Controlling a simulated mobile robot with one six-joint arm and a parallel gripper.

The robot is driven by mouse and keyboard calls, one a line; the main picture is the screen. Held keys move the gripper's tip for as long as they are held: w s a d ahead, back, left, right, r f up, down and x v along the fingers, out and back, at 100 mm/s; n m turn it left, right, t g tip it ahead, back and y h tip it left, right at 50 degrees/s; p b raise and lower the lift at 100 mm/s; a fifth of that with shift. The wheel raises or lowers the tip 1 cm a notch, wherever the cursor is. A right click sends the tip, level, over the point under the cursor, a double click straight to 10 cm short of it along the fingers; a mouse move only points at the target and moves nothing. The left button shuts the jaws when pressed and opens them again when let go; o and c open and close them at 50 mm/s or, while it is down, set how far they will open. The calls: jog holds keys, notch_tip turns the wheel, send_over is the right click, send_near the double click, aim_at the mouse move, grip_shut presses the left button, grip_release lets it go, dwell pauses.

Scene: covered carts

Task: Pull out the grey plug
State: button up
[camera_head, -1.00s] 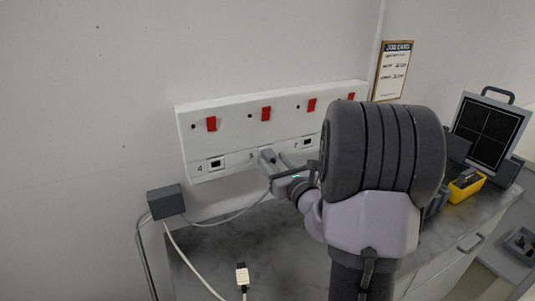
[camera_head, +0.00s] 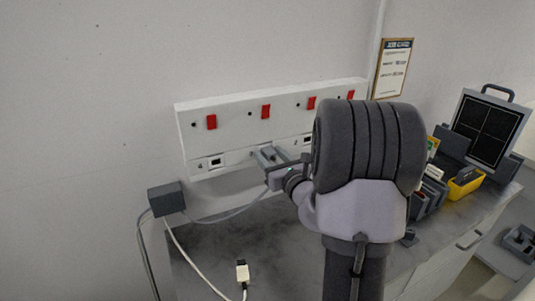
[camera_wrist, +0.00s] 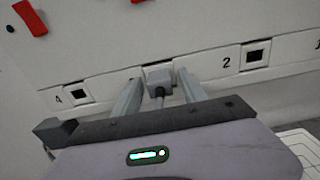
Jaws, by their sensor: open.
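The grey plug (camera_wrist: 158,76) sits in the white socket panel (camera_wrist: 105,58) between sockets 4 and 2, with its cable running back towards my wrist. My gripper (camera_wrist: 159,84) is open, with one finger on each side of the plug and a gap visible on both sides. In the head view my gripper (camera_head: 269,155) reaches the lower row of the panel (camera_head: 230,128). The plug is hard to make out there among the fingers.
A grey box (camera_head: 166,200) with cables is at the left. A white connector (camera_head: 242,273) lies on the bench (camera_head: 285,250). Red switches (camera_head: 266,111) line the panel's top. A yellow bin (camera_head: 465,185) and dark screen (camera_head: 484,130) stand at the right.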

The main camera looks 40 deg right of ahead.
aim_at(276, 161)
dwell(0.4)
grip_shut()
dwell(1.2)
jog(key=shift+b+v, duration=0.6)
jog(key=shift+v, duration=2.45)
jog(key=shift+d, duration=0.1)
